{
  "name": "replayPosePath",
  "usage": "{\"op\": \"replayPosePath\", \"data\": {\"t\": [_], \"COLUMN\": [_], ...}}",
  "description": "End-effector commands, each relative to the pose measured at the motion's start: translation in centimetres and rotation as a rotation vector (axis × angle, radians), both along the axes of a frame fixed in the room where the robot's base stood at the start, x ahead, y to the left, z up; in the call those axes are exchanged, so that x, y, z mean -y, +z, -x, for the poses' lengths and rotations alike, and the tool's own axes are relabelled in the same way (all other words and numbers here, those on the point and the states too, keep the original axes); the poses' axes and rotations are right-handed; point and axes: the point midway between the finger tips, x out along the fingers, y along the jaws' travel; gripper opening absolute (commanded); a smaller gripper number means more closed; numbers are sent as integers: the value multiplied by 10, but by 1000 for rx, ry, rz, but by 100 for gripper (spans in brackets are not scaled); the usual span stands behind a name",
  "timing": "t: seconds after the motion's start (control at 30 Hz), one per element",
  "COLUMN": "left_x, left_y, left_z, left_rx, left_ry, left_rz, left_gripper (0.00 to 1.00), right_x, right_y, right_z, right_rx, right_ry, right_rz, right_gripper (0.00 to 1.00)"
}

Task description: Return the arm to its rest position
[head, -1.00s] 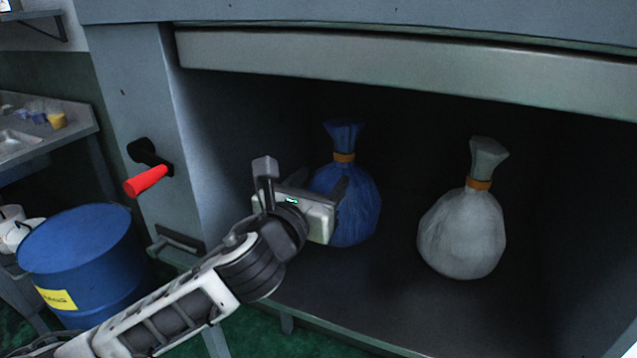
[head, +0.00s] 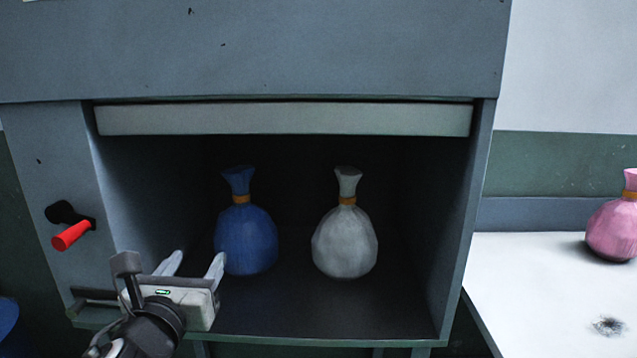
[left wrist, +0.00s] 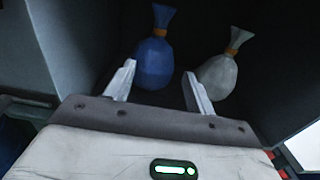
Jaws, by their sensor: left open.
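My left gripper (head: 193,266) is open and empty, at the front left of the open cabinet (head: 468,200). Its two pale fingers point toward the cabinet and also show in the left wrist view (left wrist: 159,88). A blue tied bag (head: 246,241) stands upright inside the cabinet, beyond the fingers and apart from them. It also shows in the left wrist view (left wrist: 154,65). A grey-white tied bag (head: 345,245) stands to its right, also upright, and shows in the left wrist view (left wrist: 217,76). My right gripper is not in view.
A red-handled crank (head: 72,235) sticks out of the cabinet's left side. A raised front panel (head: 285,119) hangs above the opening. A white table (head: 540,290) on the right holds a pink bag (head: 612,230). A blue drum (head: 7,316) edges in at the left.

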Motion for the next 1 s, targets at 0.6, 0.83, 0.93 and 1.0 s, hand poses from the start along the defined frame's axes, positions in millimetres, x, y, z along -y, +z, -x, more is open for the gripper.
{"op": "replayPosePath", "data": {"t": [0.6,0.83,0.93,1.0], "left_x": [32,46,47,47], "left_y": [-140,-232,-263,-279], "left_z": [52,125,159,180], "left_rx": [-382,-580,-584,-556], "left_ry": [45,377,586,719], "left_rz": [1111,2040,2418,2625], "left_gripper": [55,55,55,55], "right_x": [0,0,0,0], "right_y": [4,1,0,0], "right_z": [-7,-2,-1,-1], "right_rx": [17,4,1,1], "right_ry": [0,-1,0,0], "right_rz": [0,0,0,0], "right_gripper": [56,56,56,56]}}
